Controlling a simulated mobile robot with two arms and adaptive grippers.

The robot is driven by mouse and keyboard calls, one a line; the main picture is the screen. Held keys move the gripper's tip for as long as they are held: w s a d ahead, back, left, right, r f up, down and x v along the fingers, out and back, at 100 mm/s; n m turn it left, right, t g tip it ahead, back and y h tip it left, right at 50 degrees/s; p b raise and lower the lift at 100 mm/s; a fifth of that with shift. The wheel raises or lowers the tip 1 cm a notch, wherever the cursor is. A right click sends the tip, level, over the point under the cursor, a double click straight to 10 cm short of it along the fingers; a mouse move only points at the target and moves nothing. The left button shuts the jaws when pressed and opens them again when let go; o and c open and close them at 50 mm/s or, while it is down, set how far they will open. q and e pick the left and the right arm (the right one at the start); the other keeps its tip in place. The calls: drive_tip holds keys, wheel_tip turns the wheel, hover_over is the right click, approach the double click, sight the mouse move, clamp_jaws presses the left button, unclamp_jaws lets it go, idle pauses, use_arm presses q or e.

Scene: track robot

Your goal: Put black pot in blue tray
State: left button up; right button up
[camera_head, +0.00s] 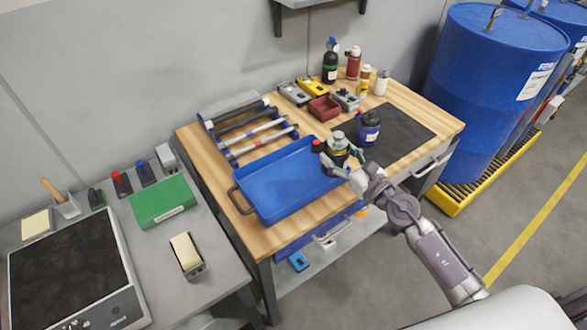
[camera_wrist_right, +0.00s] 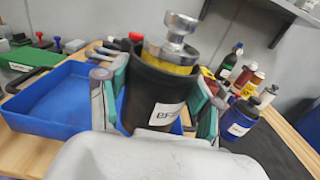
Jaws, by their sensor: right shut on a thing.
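The black pot (camera_wrist_right: 152,98) has a silver knobbed top, a yellow band and a white label. My right gripper (camera_head: 340,160) is shut on it, with one finger on each side in the right wrist view (camera_wrist_right: 155,95). In the head view the pot (camera_head: 338,146) is partly hidden by the gripper and shows at the right end of the blue tray (camera_head: 280,182). The tray lies on the wooden table and also shows behind and left of the pot in the right wrist view (camera_wrist_right: 52,98). I cannot tell the pot's height above the surface. My left gripper is not in view.
A blue container (camera_head: 369,130) stands on the dark mat (camera_head: 405,135), close right of the pot. A rack with bars (camera_head: 250,130) lies behind the tray. Bottles (camera_head: 330,66) and a red bin (camera_head: 324,108) stand at the back. The tray's interior looks empty.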

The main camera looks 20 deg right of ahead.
drive_tip(key=w+a+f, duration=0.1)
drive_tip(key=a+f, duration=0.1)
drive_tip(key=w+a+f+b, duration=0.1)
drive_tip(key=a+f, duration=0.1)
drive_tip(key=a, duration=0.1)
drive_tip(key=w+a+f+b, duration=0.1)
drive_tip(key=w+a+f, duration=0.1)
drive_tip(key=a, duration=0.1)
drive_tip(key=shift+a, duration=0.25)
wheel_tip(320, 180, down, 3)
drive_tip(key=b, duration=0.2)
drive_tip(key=shift+s+r+b, duration=0.1)
drive_tip(key=shift+r+b, duration=0.1)
drive_tip(key=shift+b, duration=0.15)
drive_tip(key=shift+f, duration=0.4)
drive_tip(key=shift+f+b, duration=0.1)
drive_tip(key=shift+b, duration=0.2)
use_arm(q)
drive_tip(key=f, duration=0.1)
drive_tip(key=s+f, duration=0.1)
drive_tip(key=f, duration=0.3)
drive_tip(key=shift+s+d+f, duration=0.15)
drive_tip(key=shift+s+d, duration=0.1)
